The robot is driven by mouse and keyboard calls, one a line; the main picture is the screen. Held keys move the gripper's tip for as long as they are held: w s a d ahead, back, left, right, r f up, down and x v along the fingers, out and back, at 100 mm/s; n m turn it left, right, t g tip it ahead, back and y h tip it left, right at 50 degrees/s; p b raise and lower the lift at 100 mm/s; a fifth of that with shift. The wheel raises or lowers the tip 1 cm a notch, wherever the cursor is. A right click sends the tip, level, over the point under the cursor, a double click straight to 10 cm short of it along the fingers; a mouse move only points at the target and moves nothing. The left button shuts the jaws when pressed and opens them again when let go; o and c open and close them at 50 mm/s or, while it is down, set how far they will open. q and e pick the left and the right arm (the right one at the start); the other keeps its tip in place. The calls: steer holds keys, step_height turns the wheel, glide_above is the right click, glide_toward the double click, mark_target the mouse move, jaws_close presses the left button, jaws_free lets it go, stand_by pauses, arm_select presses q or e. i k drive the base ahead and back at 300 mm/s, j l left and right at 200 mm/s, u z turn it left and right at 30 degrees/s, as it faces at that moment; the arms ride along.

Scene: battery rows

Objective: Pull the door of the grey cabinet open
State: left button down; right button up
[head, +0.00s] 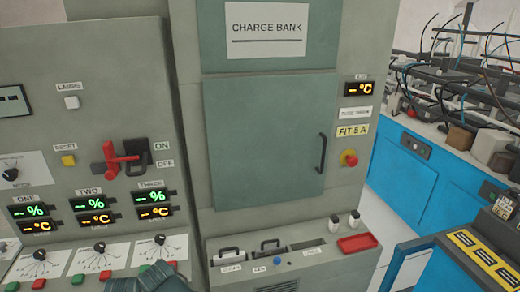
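The grey cabinet (190,100) stands upright in the middle, under a sign reading CHARGE BANK. Its grey-green door (262,140) looks closed, flush with the front. A dark vertical bar handle (321,153) is on the door's right side. Nothing touches the handle. Neither of my grippers can be made out; a dark teal shape (152,279) at the bottom edge is too cut off to identify.
Right of the door are a display, labels and a red knob (349,158). Below it a ledge holds slots and a red tray (357,243). At left is a panel with a red lever (122,158). A blue bench (415,180) with cables stands at right.

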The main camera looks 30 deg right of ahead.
mark_target(269, 138)
steer(key=z, duration=0.45)
steer(key=i+j+z, duration=0.1)
steer(key=z, duration=0.4)
steer(key=j+z, duration=0.15)
steer(key=z, duration=0.3)
steer(key=j+z, duration=0.1)
steer(key=z, duration=0.35)
steer(key=j+z, duration=0.1)
steer(key=z, duration=0.4)
steer(key=i+j, duration=0.05)
